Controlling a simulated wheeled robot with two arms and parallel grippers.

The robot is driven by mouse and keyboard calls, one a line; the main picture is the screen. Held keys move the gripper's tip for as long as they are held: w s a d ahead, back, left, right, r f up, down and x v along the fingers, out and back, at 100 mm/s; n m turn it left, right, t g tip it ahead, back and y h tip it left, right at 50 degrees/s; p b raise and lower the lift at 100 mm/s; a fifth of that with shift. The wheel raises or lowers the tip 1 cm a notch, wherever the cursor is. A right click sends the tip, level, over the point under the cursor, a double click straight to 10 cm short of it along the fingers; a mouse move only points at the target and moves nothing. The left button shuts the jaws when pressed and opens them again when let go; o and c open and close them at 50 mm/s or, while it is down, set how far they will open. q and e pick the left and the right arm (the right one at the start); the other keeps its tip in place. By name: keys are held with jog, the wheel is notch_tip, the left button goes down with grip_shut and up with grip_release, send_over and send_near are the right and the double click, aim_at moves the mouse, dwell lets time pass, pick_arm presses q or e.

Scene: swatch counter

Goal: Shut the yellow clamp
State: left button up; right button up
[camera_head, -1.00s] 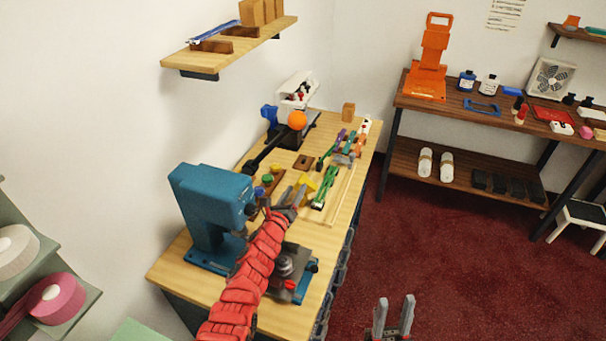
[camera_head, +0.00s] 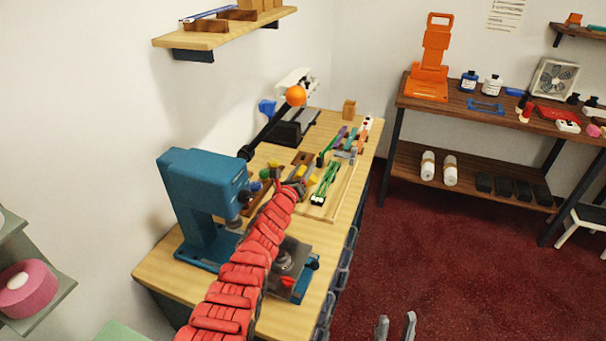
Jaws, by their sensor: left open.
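The yellow clamp (camera_head: 313,180) lies on the wooden workbench among other clamps and small tools. Only small yellow parts of it show, and the end of my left arm hides some of the rest. My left gripper (camera_head: 297,186) is open at the clamp, close against its near left side. I cannot tell whether its fingers touch the clamp or are around it. The clamp's jaws are too small and covered to read. My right gripper (camera_head: 396,328) is at the bottom edge over the red floor, fingers apart, empty and away from the bench.
A blue press (camera_head: 195,195) stands on the bench left of my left arm. A green clamp (camera_head: 325,184) lies just right of the yellow one. A black lever with an orange ball (camera_head: 296,96) stands behind. Red floor (camera_head: 420,250) lies open at right.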

pick_arm(q)
grip_shut()
jog(key=shift+s+d+f+m+b, duration=0.15)
jog(key=shift+s+f+m+b, duration=0.05)
jog(key=shift+m+b, duration=0.4)
jog(key=shift+d+r+m+b, duration=0.15)
jog(key=shift+m+b, duration=0.15)
jog(key=shift+s+d+r+m, duration=0.1)
jog(key=shift+d+m, duration=0.15)
jog(key=shift+m, duration=0.25)
